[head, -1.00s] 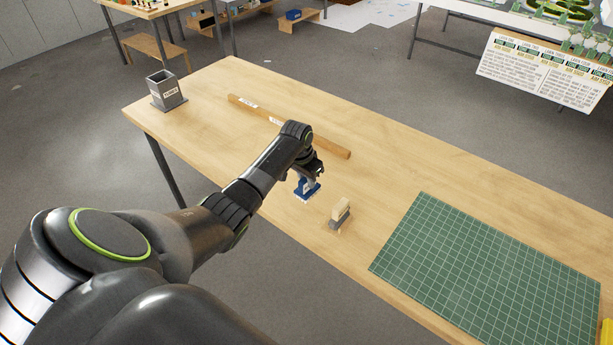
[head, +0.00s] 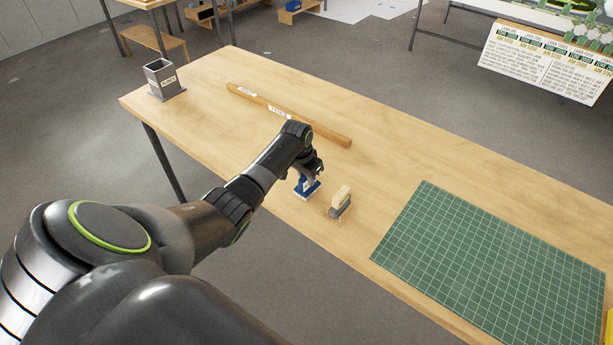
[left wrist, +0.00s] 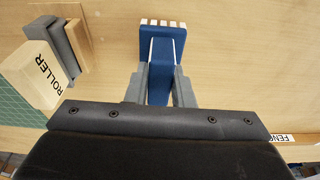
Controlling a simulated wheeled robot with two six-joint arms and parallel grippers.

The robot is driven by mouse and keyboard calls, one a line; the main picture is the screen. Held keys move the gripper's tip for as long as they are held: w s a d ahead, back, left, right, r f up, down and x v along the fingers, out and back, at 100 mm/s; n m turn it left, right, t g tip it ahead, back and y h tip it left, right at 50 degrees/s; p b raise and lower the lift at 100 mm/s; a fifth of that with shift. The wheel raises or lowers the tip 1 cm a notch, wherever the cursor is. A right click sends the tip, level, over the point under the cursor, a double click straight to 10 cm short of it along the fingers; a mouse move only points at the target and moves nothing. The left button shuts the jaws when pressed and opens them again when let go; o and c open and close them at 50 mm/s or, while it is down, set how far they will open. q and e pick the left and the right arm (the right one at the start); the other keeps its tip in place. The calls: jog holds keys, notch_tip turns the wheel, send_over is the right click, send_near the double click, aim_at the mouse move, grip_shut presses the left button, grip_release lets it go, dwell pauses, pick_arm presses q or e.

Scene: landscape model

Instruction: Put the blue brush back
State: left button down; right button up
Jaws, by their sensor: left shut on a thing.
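The blue brush (head: 306,189) is gripped by my left gripper (head: 310,177) near the front edge of the wooden table. Its blue handle and pale bristles show in the left wrist view (left wrist: 162,48), with the grey fingers (left wrist: 160,85) closed on either side of the handle. I cannot tell whether the bristles touch the tabletop. A roller (head: 341,200) with a pale wooden block and grey part is close to the right of the brush. The block reads ROLLER in the left wrist view (left wrist: 38,74). My right gripper is not in view.
A grey open-topped holder (head: 163,80) with a label stands at the table's far left corner. A long wooden bar (head: 315,130) with white labels lies behind my gripper. A green cutting mat (head: 500,260) covers the right. Bare tabletop (head: 215,110) lies between holder and gripper.

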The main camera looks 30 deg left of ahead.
pick_arm(q)
jog(key=shift+f, duration=0.2)
dwell(0.6)
jog(key=c, duration=1.2)
grip_release()
jog(key=shift+o, duration=0.2)
